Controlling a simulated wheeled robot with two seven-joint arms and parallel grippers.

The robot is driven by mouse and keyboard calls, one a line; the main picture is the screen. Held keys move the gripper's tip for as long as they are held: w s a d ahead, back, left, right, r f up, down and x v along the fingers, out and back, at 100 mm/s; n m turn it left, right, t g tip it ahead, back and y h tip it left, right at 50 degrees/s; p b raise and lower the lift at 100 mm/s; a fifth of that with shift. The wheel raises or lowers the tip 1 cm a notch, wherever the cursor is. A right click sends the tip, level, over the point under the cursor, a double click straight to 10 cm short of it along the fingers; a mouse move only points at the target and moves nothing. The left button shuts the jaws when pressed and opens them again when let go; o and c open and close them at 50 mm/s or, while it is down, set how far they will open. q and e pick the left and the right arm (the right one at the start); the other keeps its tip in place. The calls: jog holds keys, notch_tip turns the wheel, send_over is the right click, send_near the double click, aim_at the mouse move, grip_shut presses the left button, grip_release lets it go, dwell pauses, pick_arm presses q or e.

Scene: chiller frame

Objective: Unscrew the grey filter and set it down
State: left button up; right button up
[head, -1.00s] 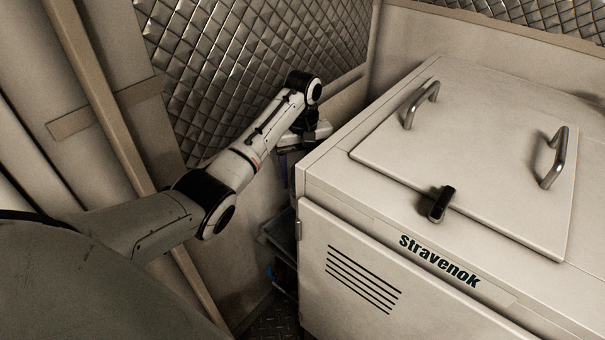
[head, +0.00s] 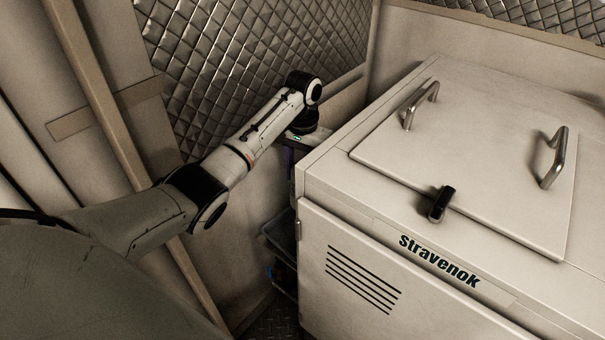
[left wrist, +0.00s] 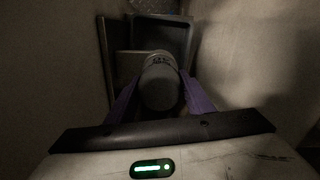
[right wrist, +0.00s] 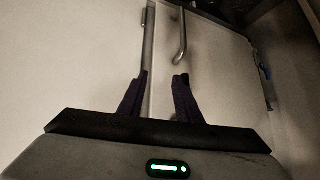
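The grey filter (left wrist: 160,86) shows in the left wrist view as a rounded grey cylinder, its end facing the camera. The purple fingers of my left gripper (left wrist: 160,78) lie along its two sides and appear to press on it. In the head view my left arm reaches down into the gap beside the white chiller, and the fingers and filter are hidden there. My right gripper (right wrist: 162,76) is in the right wrist view, its fingers apart with nothing between them, in front of a pale panel. My right arm is not in the head view.
The white chiller cabinet (head: 340,185) with a handled lid (head: 470,140) stands to the right of my left arm. A quilted metal wall (head: 235,70) is behind it. Dark trays (left wrist: 165,35) lie beyond the filter. A metal bar handle (right wrist: 181,38) is ahead of my right gripper.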

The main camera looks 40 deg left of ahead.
pick_arm(q)
jog(key=c, duration=0.5)
jog(key=n, duration=1)
jog(key=shift+s, duration=0.1)
jog(key=n, duration=0.5)
jog(key=shift+a, duration=0.1)
jog(key=o, duration=1.1)
